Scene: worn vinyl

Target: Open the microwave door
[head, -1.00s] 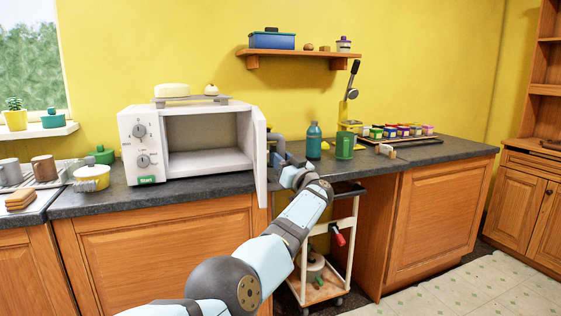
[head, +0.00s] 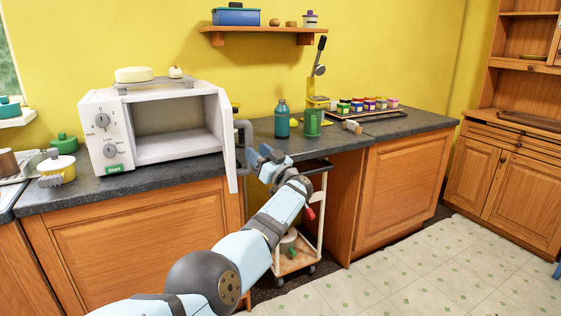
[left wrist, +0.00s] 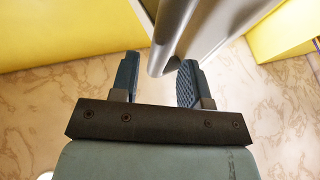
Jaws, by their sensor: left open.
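The white microwave (head: 107,140) stands on the dark counter at the left in the head view. Its door (head: 229,150) is swung wide open toward me, hinged at the right, and the empty cavity shows. The grey bar handle (head: 244,136) is on the door's right-hand face. My left gripper (head: 263,156) is just right of the door, close to the handle. In the left wrist view, the open fingers of my left gripper (left wrist: 158,78) sit either side of the handle's end (left wrist: 172,36), beside the door (left wrist: 205,28); contact cannot be told. My right gripper is not in view.
A teal bottle (head: 282,121) and green mug (head: 312,123) stand on the counter right of the door. A white cart (head: 318,205) stands below, behind my arm. A butter-like block (head: 134,75) lies on a rack atop the microwave. The floor at right is clear.

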